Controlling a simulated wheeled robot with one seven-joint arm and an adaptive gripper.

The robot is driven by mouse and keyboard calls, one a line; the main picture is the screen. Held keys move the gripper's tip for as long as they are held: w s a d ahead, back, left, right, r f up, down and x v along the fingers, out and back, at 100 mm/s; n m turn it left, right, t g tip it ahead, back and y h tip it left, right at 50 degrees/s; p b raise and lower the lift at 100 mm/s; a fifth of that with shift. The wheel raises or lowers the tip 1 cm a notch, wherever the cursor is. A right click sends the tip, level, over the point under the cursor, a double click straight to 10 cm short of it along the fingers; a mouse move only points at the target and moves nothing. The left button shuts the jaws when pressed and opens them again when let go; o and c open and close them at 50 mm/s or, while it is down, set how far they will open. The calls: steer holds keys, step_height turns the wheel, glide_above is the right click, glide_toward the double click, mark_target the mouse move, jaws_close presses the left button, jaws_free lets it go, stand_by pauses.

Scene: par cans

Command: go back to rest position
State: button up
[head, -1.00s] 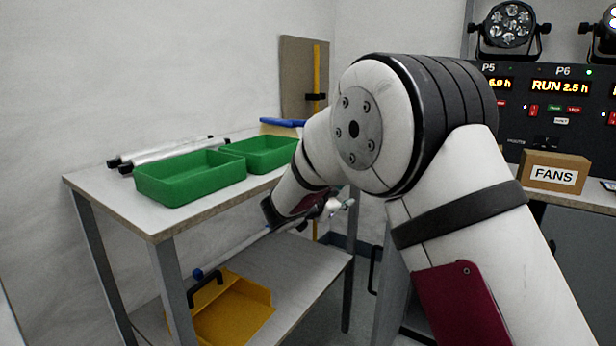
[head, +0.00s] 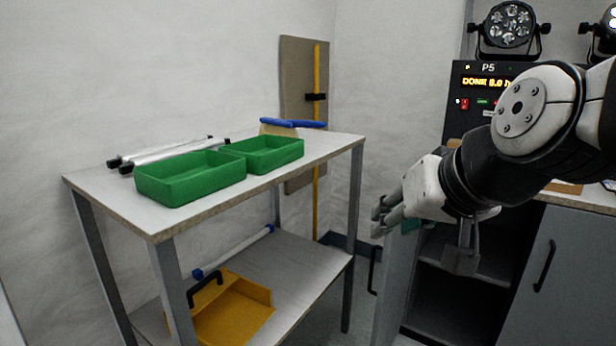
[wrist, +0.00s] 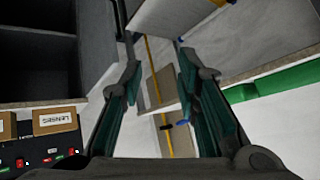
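My gripper (head: 385,215) is at the right of the head view, in front of the grey cabinet and to the right of the shelf table. My arm reaches in from the right edge, bent at a dark-banded joint. In the wrist view the two fingers of my gripper (wrist: 158,68) stand apart with a clear gap and nothing between them. The gripper is open and touches nothing that I can see.
Two green trays (head: 190,190) stand on the table (head: 130,208). A yellow bin (head: 235,315) is on its lower shelf. The grey cabinet (head: 570,250) is at right. A box marked LENSES (wrist: 55,120) shows in the wrist view.

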steer(key=s+d+f+g+h, duration=0.1)
steer(key=s+d+f+g, duration=0.15)
steer(key=s, duration=0.65)
steer(key=s+d+f+g+h, duration=0.1)
steer(key=s+d+f+g, duration=0.2)
steer(key=s, duration=0.5)
steer(key=s+d+f+g, duration=0.1)
steer(key=s+f+g, duration=0.25)
steer(key=s, duration=0.55)
step_height(320, 180, up, 33)
steer(key=t+p, duration=0.4)
steer(key=p, duration=2.8)
steer(key=shift+d+t, duration=0.2)
steer(key=shift+t, duration=0.1)
